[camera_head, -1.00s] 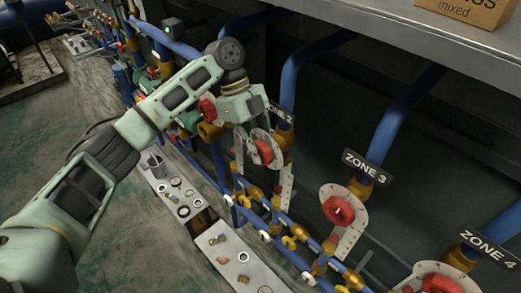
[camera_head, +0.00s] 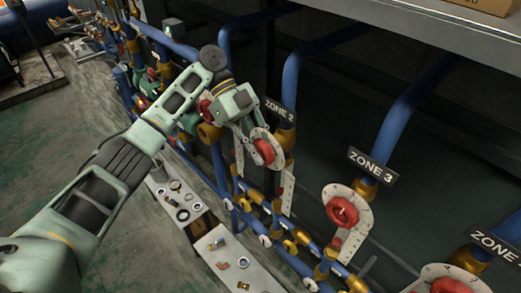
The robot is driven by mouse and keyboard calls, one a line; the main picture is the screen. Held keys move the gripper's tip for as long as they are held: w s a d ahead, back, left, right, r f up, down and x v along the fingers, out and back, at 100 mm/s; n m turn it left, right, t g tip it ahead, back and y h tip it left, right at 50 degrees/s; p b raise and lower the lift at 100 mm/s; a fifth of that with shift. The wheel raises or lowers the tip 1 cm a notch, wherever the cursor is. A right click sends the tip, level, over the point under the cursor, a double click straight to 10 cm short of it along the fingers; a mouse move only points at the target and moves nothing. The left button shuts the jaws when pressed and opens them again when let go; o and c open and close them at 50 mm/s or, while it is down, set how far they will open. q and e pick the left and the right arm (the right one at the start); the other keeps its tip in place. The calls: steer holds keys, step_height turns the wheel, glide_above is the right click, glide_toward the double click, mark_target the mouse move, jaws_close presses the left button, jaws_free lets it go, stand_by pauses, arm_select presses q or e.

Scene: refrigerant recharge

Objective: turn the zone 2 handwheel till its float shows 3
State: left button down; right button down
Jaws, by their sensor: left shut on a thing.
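The zone 2 handwheel (camera_head: 265,152) is red and sits on a pale round dial plate below the ZONE 2 sign (camera_head: 280,111). My left gripper (camera_head: 254,146) reaches it from the upper left and is shut on the wheel, with its fingers covering part of the wheel and dial. A pale scale strip (camera_head: 288,190) hangs below the dial on the right; the float and its reading are too small to make out. My right gripper is not in view.
The zone 3 handwheel (camera_head: 342,211) and its dial stand to the right, under the ZONE 3 sign (camera_head: 373,166). Blue pipes with brass fittings run along the rack. White trays (camera_head: 208,243) with small parts lie on the floor side. A grey shelf (camera_head: 440,40) overhangs at top right.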

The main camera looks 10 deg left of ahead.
arm_select(q)
steer(key=c, duration=1.9)
jaws_free()
steer(key=shift+f, duration=0.1)
steer(key=v, duration=0.7)
steer(key=shift+a, duration=0.2)
steer(key=shift+w, duration=0.15)
